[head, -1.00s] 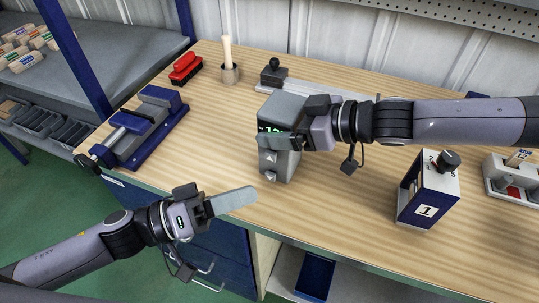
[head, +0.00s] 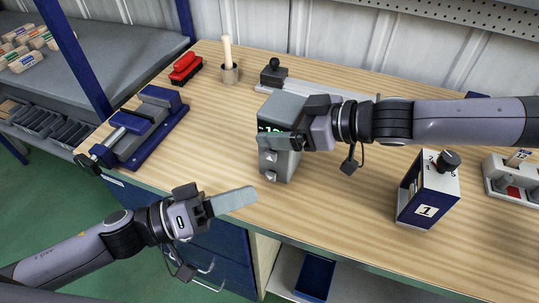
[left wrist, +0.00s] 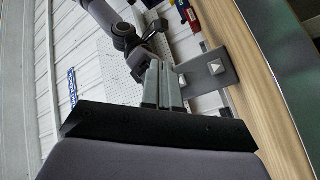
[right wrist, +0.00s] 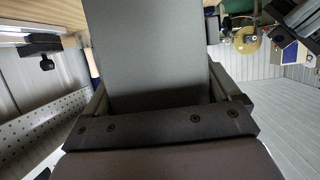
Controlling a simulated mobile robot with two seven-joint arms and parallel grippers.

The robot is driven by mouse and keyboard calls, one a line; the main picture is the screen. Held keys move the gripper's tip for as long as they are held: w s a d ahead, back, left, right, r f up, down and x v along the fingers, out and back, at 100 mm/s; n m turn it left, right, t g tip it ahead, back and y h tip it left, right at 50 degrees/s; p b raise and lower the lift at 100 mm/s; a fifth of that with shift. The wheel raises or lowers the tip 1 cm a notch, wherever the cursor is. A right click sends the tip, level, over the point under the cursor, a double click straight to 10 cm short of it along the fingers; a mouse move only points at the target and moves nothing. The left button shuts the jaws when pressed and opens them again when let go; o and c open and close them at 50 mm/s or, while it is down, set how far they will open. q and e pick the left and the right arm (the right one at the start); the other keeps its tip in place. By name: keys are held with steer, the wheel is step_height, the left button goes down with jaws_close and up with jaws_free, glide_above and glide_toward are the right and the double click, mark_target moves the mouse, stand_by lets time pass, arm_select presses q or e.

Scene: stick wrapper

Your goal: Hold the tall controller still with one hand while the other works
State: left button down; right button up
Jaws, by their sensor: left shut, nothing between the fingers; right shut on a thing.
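The tall controller (head: 281,165) is a grey upright box with a green lit display and pale triangular buttons on its front. It stands on the bench, and its front with two buttons also shows in the left wrist view (left wrist: 222,70). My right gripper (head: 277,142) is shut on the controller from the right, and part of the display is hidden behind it. The controller's grey body fills the gap between the fingers in the right wrist view (right wrist: 152,50). My left gripper (head: 252,196) is shut and empty, in front of the bench's front edge, left of and apart from the controller.
A blue vise (head: 145,125) is at the left of the bench. A blue-and-white box with a knob (head: 427,190) stands at the right. Bench wood left of the controller is clear.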

mark_target(271, 156)
stand_by(0.3)
arm_select(q)
steer(key=s, duration=0.1)
steer(key=s+a, duration=0.1)
steer(key=s, duration=0.1)
steer(key=shift+s+a, duration=0.25)
stand_by(0.3)
steer(key=shift+w+d, duration=0.55)
steer(key=shift+w, duration=0.8)
steer(key=shift+w+d, duration=0.6)
steer(key=shift+w, duration=0.8)
steer(key=shift+w+d, duration=0.55)
steer(key=shift+w, duration=0.8)
steer(key=shift+w+d, duration=0.15)
steer(key=shift+w, duration=0.25)
